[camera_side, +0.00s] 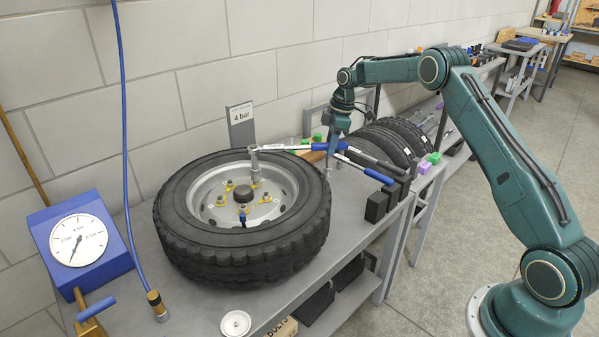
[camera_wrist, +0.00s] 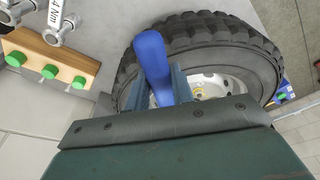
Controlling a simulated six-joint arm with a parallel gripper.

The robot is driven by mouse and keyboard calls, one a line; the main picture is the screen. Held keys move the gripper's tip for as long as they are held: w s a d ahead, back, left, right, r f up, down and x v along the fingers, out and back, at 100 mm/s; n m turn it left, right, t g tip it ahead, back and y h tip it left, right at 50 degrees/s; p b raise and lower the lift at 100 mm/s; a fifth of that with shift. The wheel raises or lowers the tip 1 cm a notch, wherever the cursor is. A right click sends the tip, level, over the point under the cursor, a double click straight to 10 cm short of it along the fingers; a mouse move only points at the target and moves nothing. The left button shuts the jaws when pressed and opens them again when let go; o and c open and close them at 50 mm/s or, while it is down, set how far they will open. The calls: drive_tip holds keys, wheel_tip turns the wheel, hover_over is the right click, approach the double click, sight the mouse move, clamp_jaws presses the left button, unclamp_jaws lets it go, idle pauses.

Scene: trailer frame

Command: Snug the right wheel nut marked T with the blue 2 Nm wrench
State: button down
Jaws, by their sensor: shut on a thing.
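My gripper (camera_side: 335,150) is shut on the blue grip of a wrench (camera_side: 292,147), which lies about level over the wheel's far right rim. The blue grip also shows between my fingers in the wrist view (camera_wrist: 152,62). The wrench's upright socket end (camera_side: 254,160) stands over the far side of the hub; I cannot tell whether it sits on a nut. The wheel (camera_side: 180,215) lies flat on the bench, with several nuts and yellow pointers around its dark hub (camera_side: 243,194). The T mark is not readable, and the wrench's torque label is not readable either.
Another blue-ended wrench (camera_side: 372,173) lies right of the wheel near black blocks (camera_side: 376,206). A wooden rack with green knobs (camera_wrist: 45,55) stands beside a wrench labelled 4 Nm (camera_wrist: 55,15). A blue gauge (camera_side: 80,243) and a white dish (camera_side: 235,323) are left and front.

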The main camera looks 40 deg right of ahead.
drive_tip(key=shift+w+r, duration=0.1)
drive_tip(key=shift+r, duration=0.35)
idle(0.5)
drive_tip(key=shift+r, duration=1.9)
